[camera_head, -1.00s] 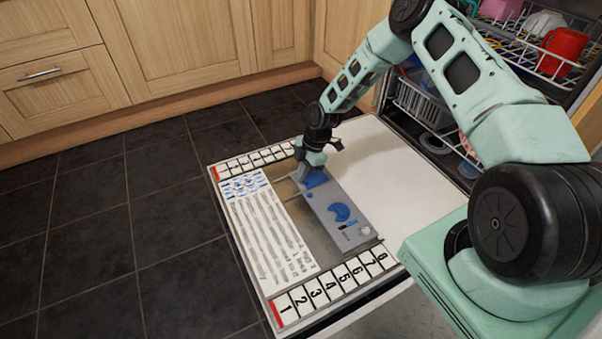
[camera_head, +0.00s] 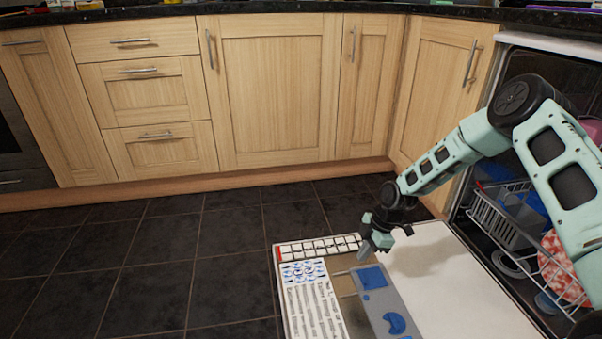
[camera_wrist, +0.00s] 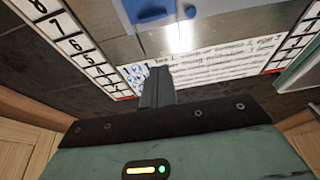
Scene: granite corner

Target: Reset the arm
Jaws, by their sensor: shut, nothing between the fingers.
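My gripper (camera_head: 370,246) hangs over the inner face of the open dishwasher door (camera_head: 455,290), near the door's far end in the head view. Its fingers are together and hold nothing. In the wrist view the closed fingers (camera_wrist: 155,88) point toward the door's metal strip and printed label. Whether the fingertips touch the door I cannot tell. My arm stretches in from the right, bent at the elbow.
The dishwasher's lower rack (camera_head: 505,225) holds a red-patterned plate (camera_head: 560,268) and other dishes. Wooden cabinets (camera_head: 285,95) with drawers (camera_head: 145,90) stand behind. Dark floor tiles (camera_head: 150,270) to the left are clear. A dark worktop (camera_head: 330,17) runs along the top.

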